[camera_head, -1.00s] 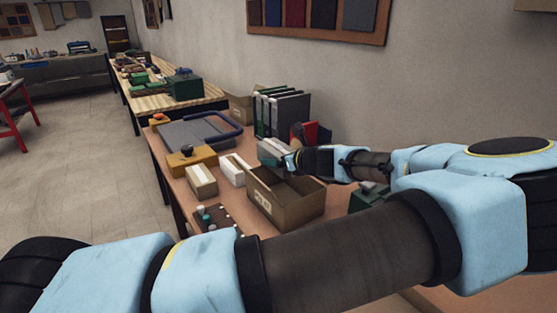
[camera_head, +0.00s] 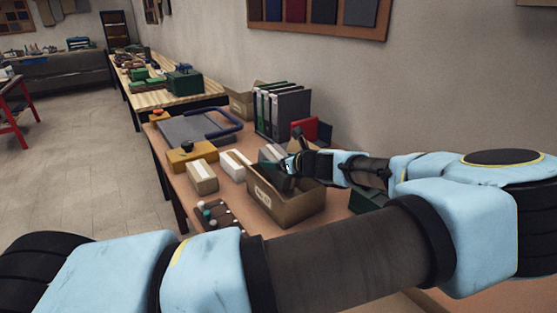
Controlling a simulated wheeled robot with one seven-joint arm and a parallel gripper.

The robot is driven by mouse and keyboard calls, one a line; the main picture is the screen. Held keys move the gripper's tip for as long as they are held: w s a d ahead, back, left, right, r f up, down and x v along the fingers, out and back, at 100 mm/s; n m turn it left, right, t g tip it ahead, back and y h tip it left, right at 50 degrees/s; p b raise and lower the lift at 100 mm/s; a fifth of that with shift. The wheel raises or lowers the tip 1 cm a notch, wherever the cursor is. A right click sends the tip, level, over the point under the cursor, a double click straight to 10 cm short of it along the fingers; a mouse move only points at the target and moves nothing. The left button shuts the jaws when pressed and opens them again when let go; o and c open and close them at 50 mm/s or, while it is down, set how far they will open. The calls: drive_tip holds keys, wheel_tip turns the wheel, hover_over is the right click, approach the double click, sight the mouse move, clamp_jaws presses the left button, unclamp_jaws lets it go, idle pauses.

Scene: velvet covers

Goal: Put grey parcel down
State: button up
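The grey parcel (camera_head: 270,156) is at the tip of my gripper (camera_head: 289,166), over the open cardboard box (camera_head: 284,207) on the near table. The parcel looks tilted, and its lower part reaches down behind the box's front rim. My gripper comes in from the right and appears shut on the parcel. The fingers are small and partly hidden, and I cannot tell whether the parcel touches the box floor.
Left of the box are two pale cartons (camera_head: 202,177), a yellow block (camera_head: 190,157) and a dark tray of small pieces (camera_head: 219,216). Binders (camera_head: 282,110) and a red item (camera_head: 305,129) stand behind. A blue-handled grey case (camera_head: 196,128) lies farther back.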

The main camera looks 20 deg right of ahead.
drive_tip(key=shift+o, duration=0.4)
drive_tip(key=shift+r, duration=0.15)
drive_tip(key=shift+r, duration=0.35)
drive_tip(key=b+v, duration=0.3)
drive_tip(key=v, duration=0.9)
drive_tip(key=shift+r, duration=0.25)
